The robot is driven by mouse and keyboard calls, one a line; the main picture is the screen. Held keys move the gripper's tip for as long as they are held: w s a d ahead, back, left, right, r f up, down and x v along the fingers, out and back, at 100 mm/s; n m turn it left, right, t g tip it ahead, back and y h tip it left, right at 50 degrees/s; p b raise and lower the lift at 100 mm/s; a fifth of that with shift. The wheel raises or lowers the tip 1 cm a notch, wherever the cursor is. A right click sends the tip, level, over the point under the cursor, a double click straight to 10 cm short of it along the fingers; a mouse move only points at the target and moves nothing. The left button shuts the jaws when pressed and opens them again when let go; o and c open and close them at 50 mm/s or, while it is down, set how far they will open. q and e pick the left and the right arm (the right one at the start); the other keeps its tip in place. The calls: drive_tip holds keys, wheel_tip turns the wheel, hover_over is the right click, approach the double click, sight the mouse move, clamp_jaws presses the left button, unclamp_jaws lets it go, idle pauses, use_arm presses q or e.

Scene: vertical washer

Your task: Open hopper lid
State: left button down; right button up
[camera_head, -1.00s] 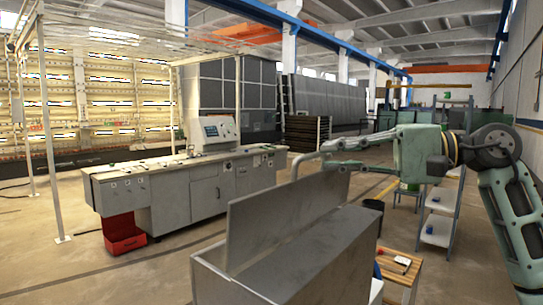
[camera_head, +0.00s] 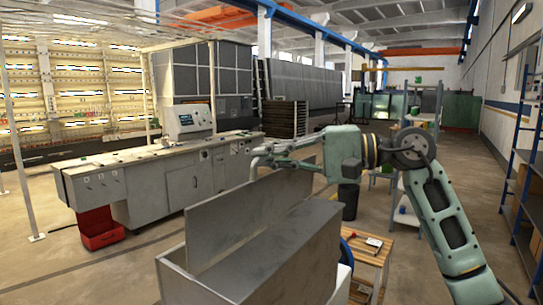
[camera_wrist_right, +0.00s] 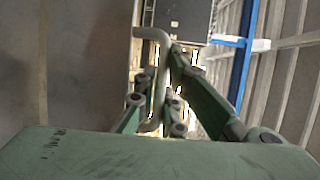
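The hopper lid (camera_head: 235,212), a flat grey panel, stands raised and nearly upright on the grey metal hopper (camera_head: 275,247) in the head view. Its bent bar handle (camera_head: 254,169) shows at the far upper end. My right gripper (camera_head: 278,152) is at this handle, above the lid's top edge. In the right wrist view, the handle (camera_wrist_right: 162,75) runs between the spread fingers (camera_wrist_right: 157,110), with the grey panel surface filling the left side. The fingers look open; firm contact with the handle does not show. My left gripper is out of view.
A long control bench (camera_head: 180,170) with a screen stands to the left, with a red bin (camera_head: 100,227) at its foot. A small wooden table (camera_head: 370,250) is right of the hopper. A blue shelf rack (camera_head: 522,170) stands at the right edge. Open floor lies between.

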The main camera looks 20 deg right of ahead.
drive_tip(key=shift+f, duration=0.1)
clamp_jaws()
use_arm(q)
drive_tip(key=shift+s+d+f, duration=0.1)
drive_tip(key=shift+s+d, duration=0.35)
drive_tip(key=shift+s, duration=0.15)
use_arm(e)
drive_tip(key=shift+a, duration=0.1)
drive_tip(key=shift+w, duration=0.1)
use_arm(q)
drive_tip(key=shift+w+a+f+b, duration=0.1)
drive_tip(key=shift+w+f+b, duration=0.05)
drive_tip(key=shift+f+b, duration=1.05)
use_arm(e)
drive_tip(key=w+a+f, duration=0.2)
drive_tip(key=w+a, duration=0.3)
drive_tip(key=w, duration=0.1)
drive_tip(key=shift+f, duration=0.15)
drive_tip(key=shift+o, duration=1.6)
unclamp_jaws()
